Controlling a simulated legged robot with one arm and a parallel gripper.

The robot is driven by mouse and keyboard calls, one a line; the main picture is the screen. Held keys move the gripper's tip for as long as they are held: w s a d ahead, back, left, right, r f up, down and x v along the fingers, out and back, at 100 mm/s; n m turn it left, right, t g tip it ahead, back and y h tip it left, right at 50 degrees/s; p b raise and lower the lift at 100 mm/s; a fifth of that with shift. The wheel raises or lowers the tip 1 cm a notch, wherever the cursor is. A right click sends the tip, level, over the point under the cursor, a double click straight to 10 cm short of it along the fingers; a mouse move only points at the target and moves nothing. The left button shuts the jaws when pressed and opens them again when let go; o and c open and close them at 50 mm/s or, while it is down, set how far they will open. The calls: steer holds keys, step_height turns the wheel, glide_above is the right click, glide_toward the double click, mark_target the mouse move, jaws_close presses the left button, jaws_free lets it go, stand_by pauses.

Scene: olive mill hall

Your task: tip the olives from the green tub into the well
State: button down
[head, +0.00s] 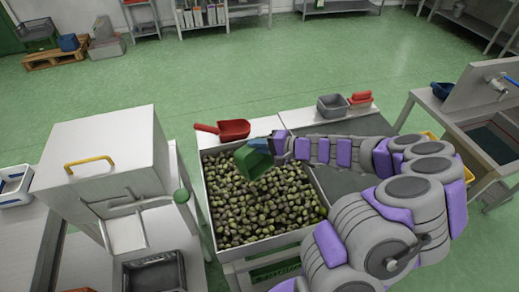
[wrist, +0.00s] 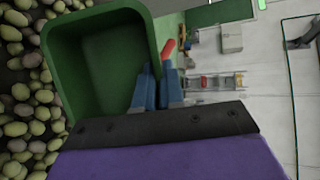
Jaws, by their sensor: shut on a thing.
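The green tub (head: 251,163) is held over the large steel bin of olives (head: 203,181), near its far side, and looks tilted in the head view. In the wrist view the tub (wrist: 60,50) shows its inside, which looks empty. My gripper (head: 277,145) has blue fingers and is shut on the tub's wall; it also shows in the wrist view (wrist: 157,90). Loose olives (head: 260,207) fill the bin below and beside the tub. A steel machine (head: 105,150) with a yellow handle stands left of the bin; a well in it cannot be made out clearly.
A red scoop (head: 234,129) lies behind the bin. A grey tub (head: 331,106) and a red item (head: 360,98) stand on the worktop at the back right. A black crate (head: 153,275) sits at the front left.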

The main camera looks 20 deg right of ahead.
steer(key=shift+w+g+h, duration=0.3)
steer(key=shift+w+g, duration=0.1)
steer(key=shift+w+a+f+m+g+h, duration=0.1)
steer(key=shift+w+a+m+g+h, duration=0.2)
steer(key=shift+w+a+g+h, duration=0.15)
steer(key=shift+w+a+f+m+g+h, duration=0.2)
steer(key=shift+w+g+h, duration=0.2)
steer(key=shift+g, duration=0.15)
steer(key=shift+w+a+f+m+g+h, duration=0.1)
steer(key=shift+w+a+g+h, duration=0.2)
steer(key=shift+g, duration=0.2)
steer(key=shift+d+h+p, duration=0.2)
steer(key=shift+h+p, duration=0.05)
steer(key=shift+p, duration=0.6)
step_height(320, 180, down, 5)
steer(key=w+m+g+h+p, duration=0.15)
steer(key=g+h+p, duration=0.4)
steer(key=p, duration=1.25)
steer(key=shift+m+g+y, duration=0.25)
steer(key=shift+g+y, duration=0.5)
steer(key=shift+g, duration=0.1)
steer(key=shift+s+a+r+p, duration=0.1)
steer(key=shift+a+r+p, duration=0.1)
steer(key=shift+r, duration=0.55)
steer(key=shift+w+a+r+p, duration=0.1)
steer(key=shift+r+p, duration=0.15)
steer(key=shift+r, duration=0.5)
steer(key=shift+s+a+r+p, duration=0.1)
steer(key=shift+a+r+p, duration=0.1)
steer(key=shift+r, duration=0.55)
